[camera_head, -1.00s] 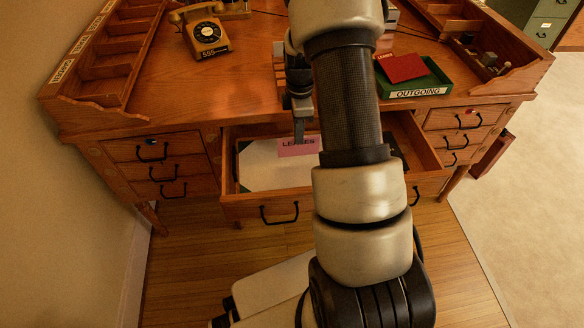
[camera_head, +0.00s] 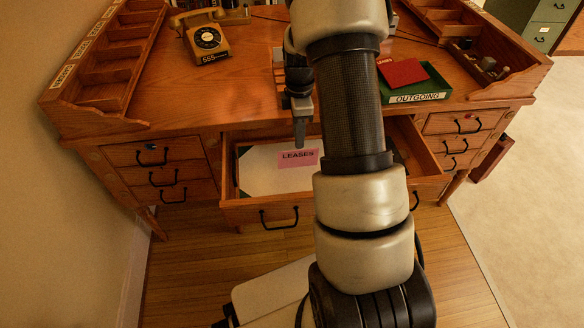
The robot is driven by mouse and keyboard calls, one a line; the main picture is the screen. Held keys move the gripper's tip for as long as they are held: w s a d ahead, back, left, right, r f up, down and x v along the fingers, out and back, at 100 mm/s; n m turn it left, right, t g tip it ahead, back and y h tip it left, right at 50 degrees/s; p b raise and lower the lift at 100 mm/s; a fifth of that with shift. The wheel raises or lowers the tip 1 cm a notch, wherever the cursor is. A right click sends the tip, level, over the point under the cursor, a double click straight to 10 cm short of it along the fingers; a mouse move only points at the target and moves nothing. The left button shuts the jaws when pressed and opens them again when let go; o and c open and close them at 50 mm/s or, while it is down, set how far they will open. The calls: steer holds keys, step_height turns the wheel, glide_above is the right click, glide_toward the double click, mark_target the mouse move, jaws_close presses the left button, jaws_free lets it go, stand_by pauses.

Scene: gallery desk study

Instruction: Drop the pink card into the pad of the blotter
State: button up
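The pink card (camera_head: 298,158), labelled LEASES, lies on the pale pad of the blotter (camera_head: 258,178) in the open desk drawer. The blotter has dark corners, and my arm hides its right side. My gripper (camera_head: 299,145) points down just behind and above the card, with a visible gap between its tip and the card's face. It is seen nearly edge-on, so the spacing of its fingers does not show.
The open drawer (camera_head: 262,215) juts out from the desk. On the desktop are a telephone (camera_head: 207,40) at left and a green OUTGOING tray (camera_head: 418,97) with a red LEASES card (camera_head: 402,72) at right. My arm blocks the middle.

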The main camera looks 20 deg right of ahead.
step_height(320, 180, up, 15)
steer(key=p, duration=0.3)
stand_by(0.3)
steer(key=s+a+r+m+t, duration=0.3)
steer(key=s+a+r+m, duration=0.5)
steer(key=s+a+r, duration=0.4)
steer(key=s+a+r+m+t, duration=0.25)
steer(key=s+m, duration=0.45)
steer(key=s, duration=0.4)
step_height(320, 180, up, 18)
steer(key=p, duration=1.8)
steer(key=shift+d, duration=0.15)
